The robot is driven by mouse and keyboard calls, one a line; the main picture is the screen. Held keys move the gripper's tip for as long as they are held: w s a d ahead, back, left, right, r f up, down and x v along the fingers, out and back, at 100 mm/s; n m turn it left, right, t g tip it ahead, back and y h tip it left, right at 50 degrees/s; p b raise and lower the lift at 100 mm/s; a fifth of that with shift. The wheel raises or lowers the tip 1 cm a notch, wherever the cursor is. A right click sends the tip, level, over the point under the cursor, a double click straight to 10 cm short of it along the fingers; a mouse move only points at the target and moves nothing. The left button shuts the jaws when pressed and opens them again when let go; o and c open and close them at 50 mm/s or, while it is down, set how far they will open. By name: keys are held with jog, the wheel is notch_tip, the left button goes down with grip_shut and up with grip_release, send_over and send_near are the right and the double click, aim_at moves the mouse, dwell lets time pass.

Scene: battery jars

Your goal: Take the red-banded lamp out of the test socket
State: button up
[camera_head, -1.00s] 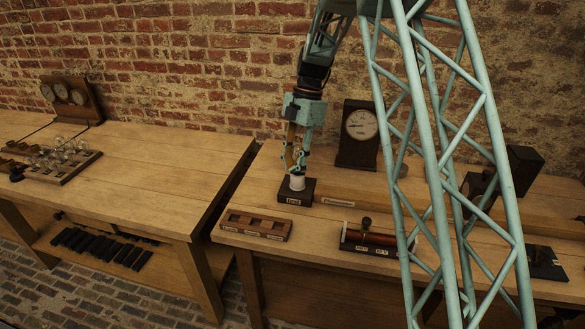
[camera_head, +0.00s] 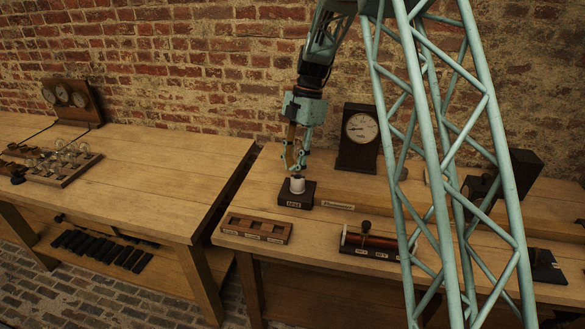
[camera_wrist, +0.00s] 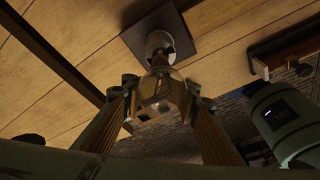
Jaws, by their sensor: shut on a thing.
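The test socket is a white cup (camera_head: 297,185) on a dark labelled base (camera_head: 294,201), near the left end of the right bench. My gripper (camera_head: 296,164) is just above the cup, pointing down, its fingers closed around the lamp's glass. In the wrist view my gripper (camera_wrist: 158,103) is shut on the clear lamp (camera_wrist: 155,88), whose narrow end points at the white cup (camera_wrist: 160,43). The red band is not clear in either view. I cannot tell whether the lamp's end is still inside the cup.
A wooden tray with compartments (camera_head: 232,221) lies in front of the socket. A dark-cased meter (camera_head: 361,128) stands behind to the right. A copper-coloured coil (camera_head: 370,238) lies to the right. The left bench (camera_head: 165,160) has free room and a rack of bulbs (camera_head: 68,180).

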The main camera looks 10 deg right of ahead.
aim_at(294, 150)
jog(key=shift+r+p, duration=0.85)
jog(key=shift+r, duration=1.05)
